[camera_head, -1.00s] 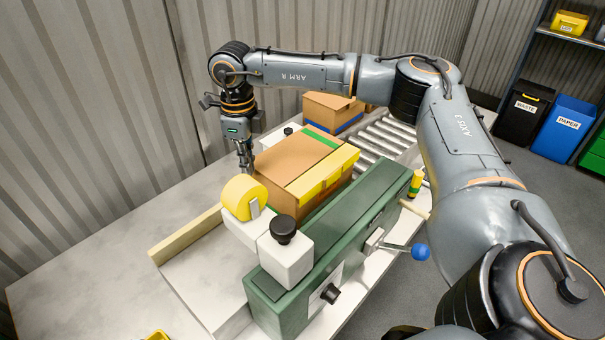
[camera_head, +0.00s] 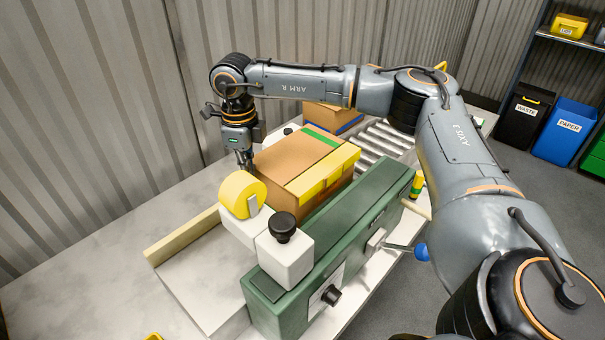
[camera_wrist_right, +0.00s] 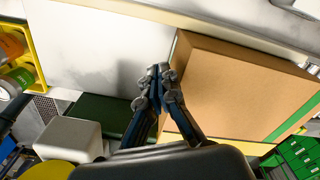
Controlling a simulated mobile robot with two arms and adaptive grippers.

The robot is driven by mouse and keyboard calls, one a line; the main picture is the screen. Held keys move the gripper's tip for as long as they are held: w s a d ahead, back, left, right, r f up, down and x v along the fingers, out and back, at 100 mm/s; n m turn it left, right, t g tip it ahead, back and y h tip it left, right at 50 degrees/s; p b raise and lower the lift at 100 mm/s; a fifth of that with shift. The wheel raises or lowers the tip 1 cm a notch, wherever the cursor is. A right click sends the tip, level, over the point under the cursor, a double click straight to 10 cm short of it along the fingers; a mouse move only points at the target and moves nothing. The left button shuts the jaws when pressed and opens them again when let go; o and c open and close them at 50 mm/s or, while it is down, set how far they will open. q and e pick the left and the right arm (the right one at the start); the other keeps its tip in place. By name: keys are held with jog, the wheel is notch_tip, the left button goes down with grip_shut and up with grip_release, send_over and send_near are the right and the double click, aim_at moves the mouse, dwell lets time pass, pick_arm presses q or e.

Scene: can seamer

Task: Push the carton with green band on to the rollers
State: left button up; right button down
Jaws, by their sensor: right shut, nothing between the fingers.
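The carton with the green band (camera_head: 297,158) is a brown box between the yellow tape roll and the rollers (camera_head: 376,143). Its green band (camera_head: 322,136) crosses the top near the far end, and a yellow strip runs along its right side. The carton also shows in the right wrist view (camera_wrist_right: 225,88). My right gripper (camera_head: 247,168) is shut and empty, pointing down at the carton's near left end. In the right wrist view its fingertips (camera_wrist_right: 161,76) are beside the carton's edge; I cannot tell whether they touch. My left gripper is not in view.
A yellow tape roll (camera_head: 241,194) on a white block stands at the carton's near end. A green rail (camera_head: 335,228) with a black knob runs along its right. Another carton with a blue band (camera_head: 326,117) is at the far end. Bare table (camera_head: 110,260) lies left.

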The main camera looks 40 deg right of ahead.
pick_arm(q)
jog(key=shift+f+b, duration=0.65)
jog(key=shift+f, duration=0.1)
pick_arm(e)
jog(key=shift+f, duration=1.05)
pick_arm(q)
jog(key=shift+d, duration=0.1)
pick_arm(e)
jog(key=shift+d, duration=0.1)
